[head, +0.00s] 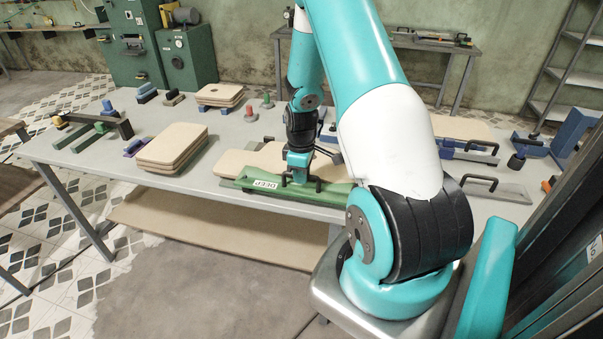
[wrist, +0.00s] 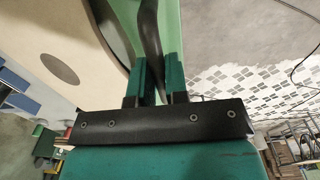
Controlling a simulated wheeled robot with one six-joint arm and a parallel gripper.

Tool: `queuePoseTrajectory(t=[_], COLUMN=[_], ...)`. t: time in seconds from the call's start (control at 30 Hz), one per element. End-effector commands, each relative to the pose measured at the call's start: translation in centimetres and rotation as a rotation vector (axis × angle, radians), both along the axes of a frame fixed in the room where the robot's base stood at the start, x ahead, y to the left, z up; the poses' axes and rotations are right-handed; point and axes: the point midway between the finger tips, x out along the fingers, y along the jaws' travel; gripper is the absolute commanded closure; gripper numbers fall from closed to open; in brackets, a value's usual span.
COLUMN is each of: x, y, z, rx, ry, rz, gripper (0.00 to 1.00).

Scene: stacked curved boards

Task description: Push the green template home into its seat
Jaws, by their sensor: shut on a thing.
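The green template (head: 325,193) lies along the front edge of the table, with a white label reading "DEEP" near its left end. It has black handles on top. In the wrist view the template (wrist: 180,30) shows as a pale green strip running away from the jaws. My gripper (head: 297,178) is over the template's left half, pointing down. In the wrist view my gripper (wrist: 160,85) is shut on the template's black handle (wrist: 152,45). A tan curved board (head: 235,163) lies right behind the template. Whether the template touches it or its seat cannot be told.
A stack of tan boards (head: 172,148) stands to the left, and a smaller stack (head: 220,95) farther back. A grey plate with a black handle (head: 480,182) and blue clamps (head: 455,150) lie to the right. The floor in front is clear.

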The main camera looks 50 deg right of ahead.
Motion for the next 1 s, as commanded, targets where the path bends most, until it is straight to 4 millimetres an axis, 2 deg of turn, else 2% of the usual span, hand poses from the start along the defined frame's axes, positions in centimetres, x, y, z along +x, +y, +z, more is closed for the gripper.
queuePoseTrajectory(t=[0.17,0.2,0.3,0.67,0.83,1.0], x=[0.0,0.0,0.0,0.0,0.1,0.1], y=[0.0,0.0,0.0,0.0,0.0,0.0], z=[-0.4,-0.3,-0.3,0.2,2.7,7.1], rx=[-0.001,-0.001,-0.001,-0.001,-0.004,-0.006], ry=[-0.001,-0.001,0.000,-0.002,-0.005,-0.007], rz=[0.000,0.000,0.000,0.000,0.000,0.000], gripper=[1.00,0.77,0.56,0.56,0.56,0.56])
